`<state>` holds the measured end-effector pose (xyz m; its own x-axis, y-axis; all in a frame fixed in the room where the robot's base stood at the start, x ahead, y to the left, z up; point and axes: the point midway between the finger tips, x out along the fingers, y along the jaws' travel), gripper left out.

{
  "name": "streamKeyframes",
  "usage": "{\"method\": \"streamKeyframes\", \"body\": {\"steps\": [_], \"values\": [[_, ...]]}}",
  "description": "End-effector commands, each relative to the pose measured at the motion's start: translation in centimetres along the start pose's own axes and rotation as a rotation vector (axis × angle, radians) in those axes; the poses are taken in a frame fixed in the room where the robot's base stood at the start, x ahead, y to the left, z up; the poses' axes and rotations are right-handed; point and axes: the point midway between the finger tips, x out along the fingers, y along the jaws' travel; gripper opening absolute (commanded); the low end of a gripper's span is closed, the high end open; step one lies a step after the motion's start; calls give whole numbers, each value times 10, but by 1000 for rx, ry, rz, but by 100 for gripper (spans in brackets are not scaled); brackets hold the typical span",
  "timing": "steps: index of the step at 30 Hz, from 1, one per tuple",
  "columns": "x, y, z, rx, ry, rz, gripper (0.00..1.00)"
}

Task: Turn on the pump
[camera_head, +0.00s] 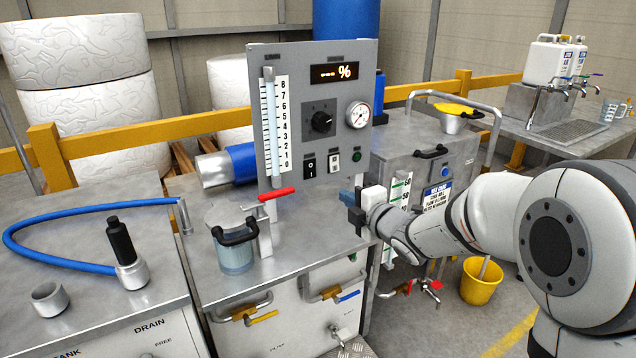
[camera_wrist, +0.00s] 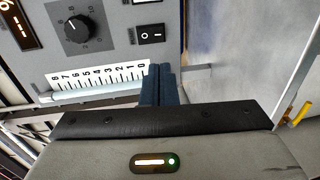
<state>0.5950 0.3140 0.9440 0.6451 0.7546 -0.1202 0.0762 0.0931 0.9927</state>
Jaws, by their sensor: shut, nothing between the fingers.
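The grey control panel (camera_head: 287,140) stands upright on the steel bench. A black rocker switch (camera_head: 308,167) marked O and I sits low on it, and it also shows in the wrist view (camera_wrist: 150,35). Which side is pressed I cannot tell. A second small switch plate (camera_head: 334,163) and a small green lamp or button (camera_head: 357,156) sit to its right. My gripper (camera_head: 347,197) is shut and empty, below and right of the switches, apart from them. In the wrist view its blue fingers (camera_wrist: 159,70) are together, their tips near the scale and the rocker.
The panel also bears a black knob (camera_head: 321,122), a gauge (camera_head: 358,114), a lit display (camera_head: 337,72) and a scale tube (camera_head: 271,125). A red-handled valve (camera_head: 277,194) and a lidded jar (camera_head: 235,248) stand left of my gripper. A grey cabinet (camera_head: 405,150) stands behind my arm.

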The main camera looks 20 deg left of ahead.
Motion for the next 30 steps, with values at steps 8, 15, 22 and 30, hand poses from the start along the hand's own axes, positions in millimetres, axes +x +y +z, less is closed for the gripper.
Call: {"method": "streamKeyframes", "body": {"steps": [8,15,22,30], "values": [[16,-1,0,2,0,-2,0],[65,-1,-1,3,1,-1,0],[111,-1,-1,2,0,-2,0],[138,0,-1,3,0,-1,0]]}}
